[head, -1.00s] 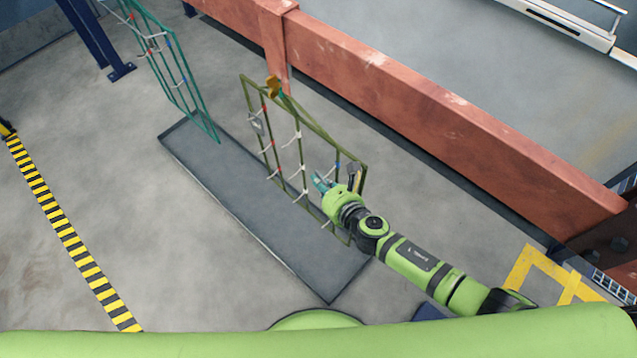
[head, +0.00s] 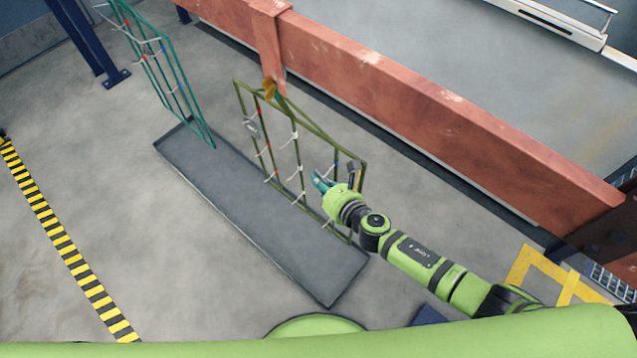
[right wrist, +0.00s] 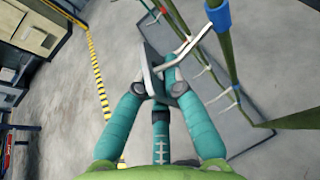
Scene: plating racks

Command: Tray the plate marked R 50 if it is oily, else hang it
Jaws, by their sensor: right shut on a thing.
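My right gripper (head: 320,181) is at the near right end of the olive rack (head: 317,127). In the right wrist view its teal fingers (right wrist: 160,88) are shut on a thin grey plate (right wrist: 148,68), seen nearly edge-on. No marking or oil can be made out on it. A white hook (right wrist: 192,44) with a blue band passes close to the plate; I cannot tell whether they touch. A small grey piece (head: 252,129) is at the olive rack's left side. My left gripper is not in view.
A shallow dark grey floor tray (head: 225,193) lies beneath the racks. A green rack (head: 178,75) stands at its far end. A rusty red beam (head: 430,110) runs behind. Open floor lies left, up to a yellow-black strip (head: 65,250).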

